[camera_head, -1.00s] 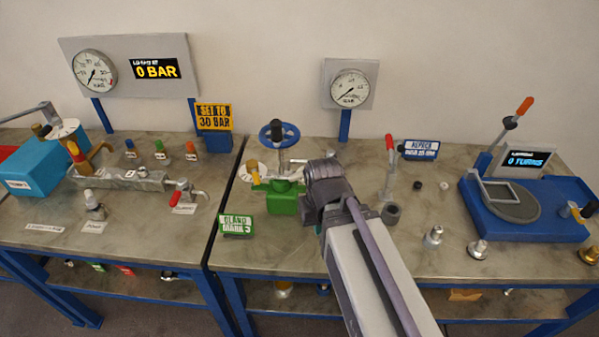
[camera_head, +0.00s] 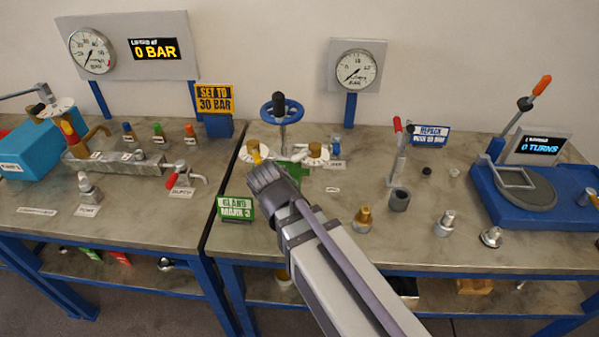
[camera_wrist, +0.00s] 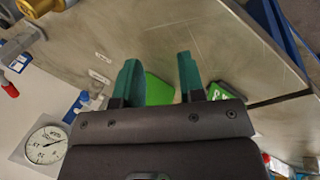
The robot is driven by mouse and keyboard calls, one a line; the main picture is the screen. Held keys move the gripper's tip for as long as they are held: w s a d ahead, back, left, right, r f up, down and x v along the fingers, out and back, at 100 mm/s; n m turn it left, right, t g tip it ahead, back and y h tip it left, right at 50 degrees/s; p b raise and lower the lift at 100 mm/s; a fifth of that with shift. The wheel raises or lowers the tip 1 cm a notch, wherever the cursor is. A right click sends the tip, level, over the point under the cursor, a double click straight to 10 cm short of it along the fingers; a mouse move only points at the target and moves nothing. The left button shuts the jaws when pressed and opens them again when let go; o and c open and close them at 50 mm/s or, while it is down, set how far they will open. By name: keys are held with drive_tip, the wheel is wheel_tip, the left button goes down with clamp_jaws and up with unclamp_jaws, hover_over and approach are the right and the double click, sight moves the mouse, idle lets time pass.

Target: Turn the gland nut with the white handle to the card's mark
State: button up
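The green card (camera_head: 236,208) reads GLAND MARK 3 and stands at the front left of the right bench; a green lettered card also shows in the wrist view (camera_wrist: 226,90). Behind it is a green valve (camera_head: 293,168) with a blue handwheel (camera_head: 282,112). A brass nut on a white disc (camera_head: 253,146) is at its left and another (camera_head: 316,150) at its right. I cannot make out a white handle for sure. My gripper (camera_wrist: 158,68) has its two teal fingers apart with nothing between the tips; a green surface shows beyond. My wrist hides part of the valve in the head view.
A brass fitting (camera_head: 364,218), a dark cup (camera_head: 399,199) and metal fittings stand to the right of my arm. A red-handled lever (camera_head: 397,150) and a blue turns-counter stand (camera_head: 530,190) are further right.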

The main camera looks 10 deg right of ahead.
drive_tip(key=shift+o, duration=0.9)
drive_tip(key=w+a+n+t+h+b, duration=0.2)
drive_tip(key=w+n+t+h+b, duration=0.1)
drive_tip(key=w+n+t+h, duration=0.1)
drive_tip(key=shift+w+a+n+h, duration=0.4)
drive_tip(key=shift+w+n, duration=0.2)
drive_tip(key=shift+w, duration=0.4)
drive_tip(key=n+t+h, duration=0.4)
drive_tip(key=n+t, duration=0.1)
approach(294, 160)
drive_tip(key=x, duration=0.2)
drive_tip(key=shift+y, duration=0.3)
drive_tip(key=b+x, duration=0.2)
drive_tip(key=x, duration=0.8)
drive_tip(key=shift+w+d, duration=0.1)
drive_tip(key=shift+d, duration=0.1)
drive_tip(key=shift+r, duration=0.1)
clamp_jaws()
